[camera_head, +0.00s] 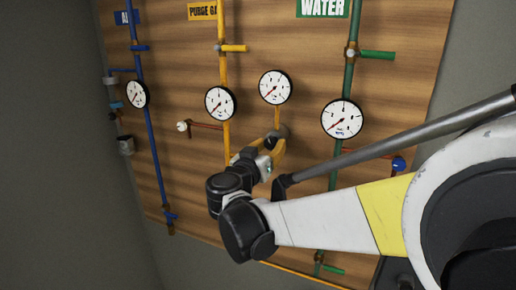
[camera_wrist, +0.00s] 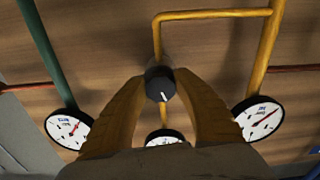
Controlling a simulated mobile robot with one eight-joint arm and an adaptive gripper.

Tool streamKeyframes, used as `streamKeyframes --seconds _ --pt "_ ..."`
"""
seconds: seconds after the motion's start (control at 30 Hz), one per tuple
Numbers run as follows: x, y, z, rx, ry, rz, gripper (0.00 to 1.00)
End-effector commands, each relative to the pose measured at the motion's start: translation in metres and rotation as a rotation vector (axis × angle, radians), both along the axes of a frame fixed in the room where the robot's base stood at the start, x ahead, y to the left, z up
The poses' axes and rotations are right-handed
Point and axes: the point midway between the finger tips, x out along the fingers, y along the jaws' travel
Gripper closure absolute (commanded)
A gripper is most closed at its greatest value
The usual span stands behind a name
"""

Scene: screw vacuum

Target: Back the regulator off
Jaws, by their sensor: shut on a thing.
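The regulator is a dark round knob with a white mark. It shows between my fingertips in the wrist view (camera_wrist: 160,85), and partly in the head view (camera_head: 271,144), on the yellow pipework. My gripper (camera_head: 272,143) has its yellow fingers closed around the knob; it also shows in the wrist view (camera_wrist: 160,88). A round white gauge (camera_head: 275,87) with a red needle sits just above the regulator. A second gauge (camera_head: 219,103) is on the yellow purge gas pipe to its left. My fingers hide the knob's sides.
The wooden panel (camera_head: 300,30) also carries a blue pipe (camera_head: 154,150) and a green water pipe (camera_head: 349,75), each with a gauge. A yellow handle (camera_head: 234,48) and a green handle (camera_head: 378,55) stick out above. A blue ball-ended lever (camera_head: 398,164) is at the right.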

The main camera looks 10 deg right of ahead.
Motion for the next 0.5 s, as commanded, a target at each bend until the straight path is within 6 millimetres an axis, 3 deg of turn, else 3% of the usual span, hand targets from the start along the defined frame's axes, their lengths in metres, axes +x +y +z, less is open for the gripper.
streamKeyframes --seconds 0.5 --pt "-0.0007 -0.0015 -0.0003 -0.393 0.283 -0.001 0.95"
